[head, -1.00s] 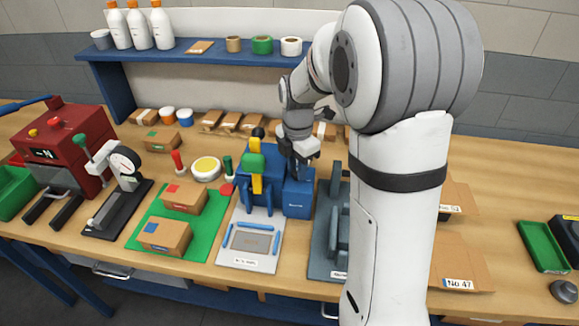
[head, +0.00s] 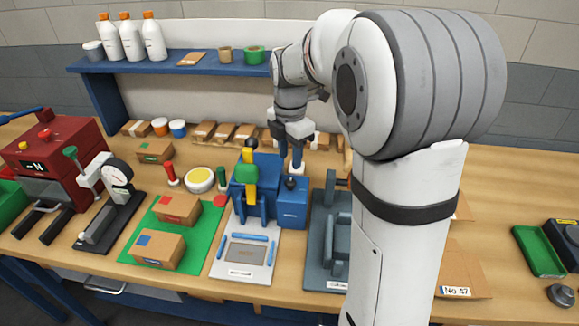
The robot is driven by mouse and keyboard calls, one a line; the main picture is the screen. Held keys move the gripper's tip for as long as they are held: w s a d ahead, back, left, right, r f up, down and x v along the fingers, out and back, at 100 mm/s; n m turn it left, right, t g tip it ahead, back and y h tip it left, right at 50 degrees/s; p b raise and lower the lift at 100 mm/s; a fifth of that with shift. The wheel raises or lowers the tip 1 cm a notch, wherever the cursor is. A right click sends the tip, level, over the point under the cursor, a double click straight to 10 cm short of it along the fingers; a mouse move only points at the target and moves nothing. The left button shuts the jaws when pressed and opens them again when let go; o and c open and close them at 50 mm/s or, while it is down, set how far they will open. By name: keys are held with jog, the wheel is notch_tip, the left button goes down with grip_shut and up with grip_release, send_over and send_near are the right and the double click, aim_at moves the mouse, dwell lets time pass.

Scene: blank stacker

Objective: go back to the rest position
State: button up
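My gripper (head: 291,160) hangs above the blue box-shaped block (head: 292,206) of the blue press-like fixture (head: 258,190), near the middle of the bench. Its fingers point down and are small in the head view, so I cannot tell whether they are apart or closed. No held object can be made out. A black knob (head: 290,183) stands on top of the blue block, just below the gripper. My arm's large white and grey links fill the right of the view and hide part of the bench.
A grey fixture (head: 327,262) stands right of the blue one. Left are a green mat (head: 205,250) with two cartons, a dial gauge stand (head: 108,205) and a red machine (head: 60,160). A blue shelf (head: 180,63) with bottles runs behind. A green tray (head: 538,250) lies far right.

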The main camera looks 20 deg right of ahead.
jog(key=shift+r, duration=0.55)
